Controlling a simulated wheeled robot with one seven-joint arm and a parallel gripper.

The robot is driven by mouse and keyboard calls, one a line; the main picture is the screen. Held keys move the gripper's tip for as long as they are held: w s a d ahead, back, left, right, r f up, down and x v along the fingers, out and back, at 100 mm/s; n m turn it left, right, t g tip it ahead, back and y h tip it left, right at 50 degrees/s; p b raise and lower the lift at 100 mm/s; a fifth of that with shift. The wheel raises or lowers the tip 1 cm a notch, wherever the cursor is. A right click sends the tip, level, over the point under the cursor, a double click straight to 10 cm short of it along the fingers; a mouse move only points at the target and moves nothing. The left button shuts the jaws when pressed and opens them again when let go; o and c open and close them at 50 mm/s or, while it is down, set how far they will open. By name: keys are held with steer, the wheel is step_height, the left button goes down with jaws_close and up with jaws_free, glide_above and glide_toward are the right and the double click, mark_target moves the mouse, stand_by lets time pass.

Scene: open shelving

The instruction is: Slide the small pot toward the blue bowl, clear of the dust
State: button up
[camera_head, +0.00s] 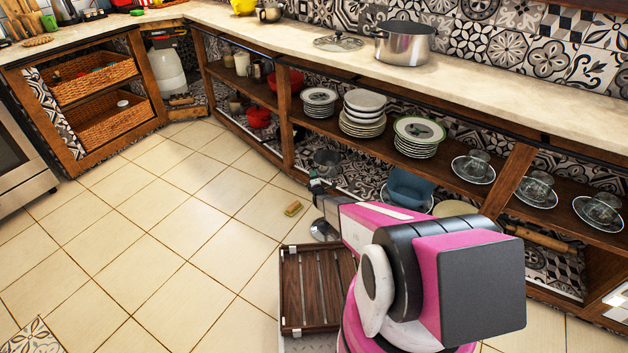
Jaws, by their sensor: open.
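The small pot (327,160) is a grey metal vessel on the bottom level of the open shelving, left of the blue bowl (411,190). The blue bowl stands on the same level, partly hidden behind my arm. My gripper (317,184) is at the end of my pink and black arm, just in front of and below the pot in the picture. It is small here; I cannot tell whether it touches the pot. It is open and nothing shows held in it. I cannot make out the dust on the patterned shelf floor.
Plate stacks (363,118) and glass bowls on plates (474,167) fill the shelf above. A wooden upright (286,125) stands left of the pot. A small brush (293,209) lies on the tiled floor. The floor to the left is clear.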

steer(key=w, duration=0.6)
steer(key=w+a, duration=0.1)
steer(key=w, duration=0.2)
steer(key=shift+w+r, duration=0.25)
steer(key=shift+w, duration=0.05)
steer(key=shift+c, duration=0.3)
jaws_close()
